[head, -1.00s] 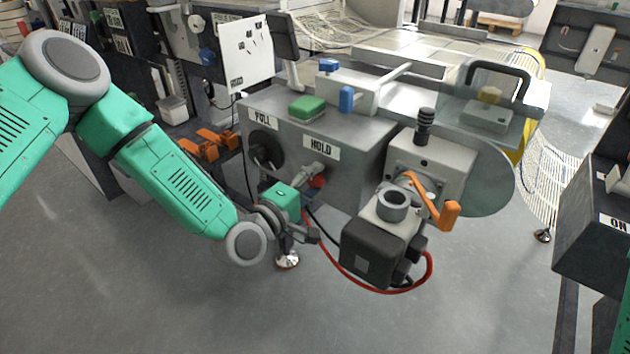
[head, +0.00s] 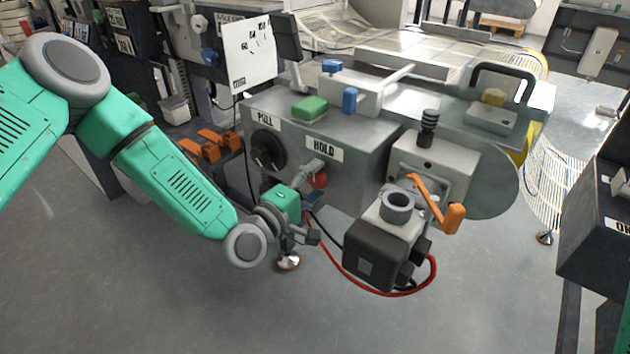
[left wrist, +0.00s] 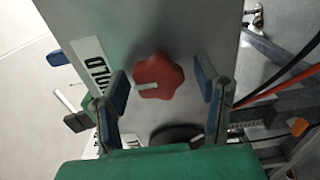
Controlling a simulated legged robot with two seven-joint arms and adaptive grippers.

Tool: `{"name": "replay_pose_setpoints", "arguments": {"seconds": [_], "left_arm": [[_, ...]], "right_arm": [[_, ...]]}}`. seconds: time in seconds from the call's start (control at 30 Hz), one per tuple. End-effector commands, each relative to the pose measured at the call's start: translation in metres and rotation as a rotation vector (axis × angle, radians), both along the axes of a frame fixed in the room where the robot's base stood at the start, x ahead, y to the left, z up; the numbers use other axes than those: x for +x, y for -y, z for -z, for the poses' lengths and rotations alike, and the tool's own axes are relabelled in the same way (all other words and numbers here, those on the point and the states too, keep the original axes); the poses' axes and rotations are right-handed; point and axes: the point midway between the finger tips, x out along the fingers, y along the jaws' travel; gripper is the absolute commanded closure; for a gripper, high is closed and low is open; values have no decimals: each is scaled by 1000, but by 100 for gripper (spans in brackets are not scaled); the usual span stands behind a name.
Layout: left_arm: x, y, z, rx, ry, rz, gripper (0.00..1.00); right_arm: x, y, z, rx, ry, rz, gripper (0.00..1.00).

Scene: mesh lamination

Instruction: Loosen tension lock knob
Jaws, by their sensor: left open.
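The red lobed knob (head: 320,181) is on the front of the grey machine housing, below the HOLD label, partly hidden by my gripper in the head view. In the left wrist view the red knob (left wrist: 157,76) shows whole, with a small pale mark on its face. My left gripper (head: 316,203) is in front of the housing at the knob. In the left wrist view the blue-padded fingers of my left gripper (left wrist: 163,84) are spread to either side of the knob, with gaps visible on both sides. My right gripper is out of view.
A black dial (head: 267,150) under the PULL label is left of the knob. A motor block (head: 375,252) with a red cable (head: 345,277) and an orange crank handle (head: 440,208) stand to the right. Open floor lies below and in front.

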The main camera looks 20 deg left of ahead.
Motion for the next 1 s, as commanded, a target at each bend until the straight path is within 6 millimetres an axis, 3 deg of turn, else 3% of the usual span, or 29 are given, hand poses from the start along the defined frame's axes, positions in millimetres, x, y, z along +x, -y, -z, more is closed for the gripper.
{"name": "replay_pose_setpoints", "arguments": {"seconds": [0.6, 1.0], "left_arm": [[-99, -39, 3, -1, -6, -3, 43], [-109, -43, 3, -1, -3, -3, 43]], "right_arm": [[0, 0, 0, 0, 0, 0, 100], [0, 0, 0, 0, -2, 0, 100]]}}
